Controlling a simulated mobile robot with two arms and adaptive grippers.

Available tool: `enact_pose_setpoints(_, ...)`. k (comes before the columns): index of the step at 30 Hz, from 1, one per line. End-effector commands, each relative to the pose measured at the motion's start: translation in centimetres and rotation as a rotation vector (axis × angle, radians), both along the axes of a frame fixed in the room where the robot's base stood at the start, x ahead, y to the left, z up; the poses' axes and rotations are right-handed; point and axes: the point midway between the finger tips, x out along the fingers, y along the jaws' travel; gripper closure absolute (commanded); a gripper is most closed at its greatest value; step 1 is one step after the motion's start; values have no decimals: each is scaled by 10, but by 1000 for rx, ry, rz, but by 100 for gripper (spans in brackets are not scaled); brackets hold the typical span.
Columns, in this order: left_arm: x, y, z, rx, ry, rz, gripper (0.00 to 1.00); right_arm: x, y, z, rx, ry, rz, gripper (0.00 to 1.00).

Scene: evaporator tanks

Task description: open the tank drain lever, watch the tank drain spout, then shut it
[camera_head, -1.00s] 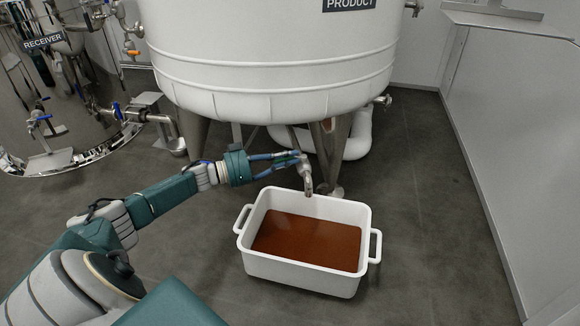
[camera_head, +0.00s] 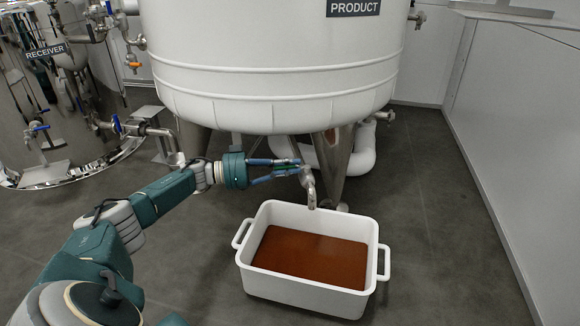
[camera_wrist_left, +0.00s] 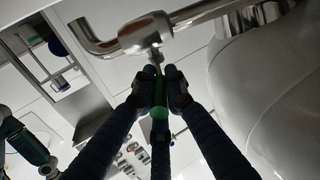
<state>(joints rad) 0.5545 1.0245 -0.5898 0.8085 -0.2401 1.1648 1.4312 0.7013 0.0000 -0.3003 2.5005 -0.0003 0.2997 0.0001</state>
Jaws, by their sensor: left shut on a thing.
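The white PRODUCT tank (camera_head: 270,60) fills the top middle of the head view. Its metal drain spout (camera_head: 309,190) bends down over the white tub (camera_head: 300,288). In the wrist view the spout (camera_wrist_left: 88,38) and its valve body (camera_wrist_left: 146,34) are at the top. No stream shows below the spout. My left gripper (camera_head: 296,167) is at the valve, left of the spout. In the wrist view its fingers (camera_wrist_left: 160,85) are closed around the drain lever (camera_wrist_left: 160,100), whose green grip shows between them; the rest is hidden. My right gripper is not in view.
The tub holds reddish-brown liquid (camera_head: 310,256) and stands on the dark floor below the spout. The RECEIVER vessel (camera_head: 45,50) is at left. The floor right of the tub (camera_head: 435,220) is clear.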

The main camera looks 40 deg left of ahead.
Motion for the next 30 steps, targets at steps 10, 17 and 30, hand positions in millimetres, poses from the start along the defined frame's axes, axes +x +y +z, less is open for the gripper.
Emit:
enact_pose_setpoints(10, 0, 0, -1, 1, 1, 2, 68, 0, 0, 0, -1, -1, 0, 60)
enact_pose_setpoints(17, -9, 9, -1, 2, 2, 3, 68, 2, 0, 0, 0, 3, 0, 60)
enact_pose_setpoints(30, -72, 67, -2, 2, 3, 4, 68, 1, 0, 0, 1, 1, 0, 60)
